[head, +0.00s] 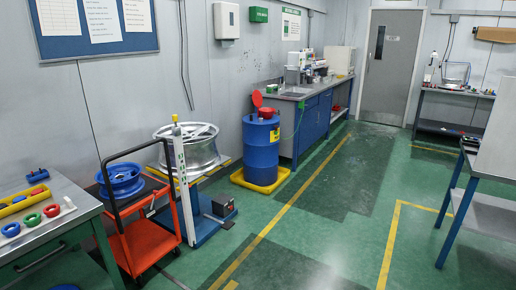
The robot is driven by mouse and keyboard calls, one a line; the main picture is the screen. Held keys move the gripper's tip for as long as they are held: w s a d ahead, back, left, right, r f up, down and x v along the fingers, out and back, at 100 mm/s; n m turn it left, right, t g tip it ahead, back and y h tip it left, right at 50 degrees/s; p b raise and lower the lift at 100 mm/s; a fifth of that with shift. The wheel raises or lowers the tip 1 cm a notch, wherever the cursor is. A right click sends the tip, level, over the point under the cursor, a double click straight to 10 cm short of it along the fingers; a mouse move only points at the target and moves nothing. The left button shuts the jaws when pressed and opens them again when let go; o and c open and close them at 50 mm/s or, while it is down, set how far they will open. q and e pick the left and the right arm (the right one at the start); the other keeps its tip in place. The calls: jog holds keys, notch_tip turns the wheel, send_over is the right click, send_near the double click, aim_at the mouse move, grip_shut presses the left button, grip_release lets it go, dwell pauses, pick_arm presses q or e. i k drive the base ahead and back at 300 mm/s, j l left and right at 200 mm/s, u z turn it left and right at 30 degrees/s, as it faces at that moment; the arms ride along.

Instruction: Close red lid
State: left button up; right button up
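A blue drum (261,148) stands upright in a yellow tray (262,184) on the floor, near the middle of the head view. Its red lid (257,99) is raised and tilted open at the left of the drum's top. A small red part (266,113) sits on the drum top beside the lid. Neither of my grippers is in view.
An orange cart (146,238) with a blue wheel (122,180) and a stand with a silver wheel (196,148) stand left of the drum. A blue sink counter (313,125) is behind it. The green floor (325,225) in front and to the right is clear.

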aim_at(256, 96)
jog(key=i+l+z, duration=0.2)
jog(key=i+z, duration=0.25)
jog(key=i, duration=0.2)
jog(key=i+z, duration=0.45)
jog(key=i, duration=0.15)
jog(key=i+z, duration=0.1)
jog(key=i, duration=0.9)
jog(key=i+j+z, duration=0.1)
jog(key=i, duration=0.95)
jog(key=i+u, duration=0.3)
jog(key=i, duration=0.2)
jog(key=i+u, duration=0.3)
jog(key=i, duration=0.25)
jog(key=i+l+u, duration=0.3)
jog(key=i, duration=0.2)
jog(key=i+l+u, duration=0.3)
jog(key=i, duration=0.2)
jog(key=j, duration=0.1)
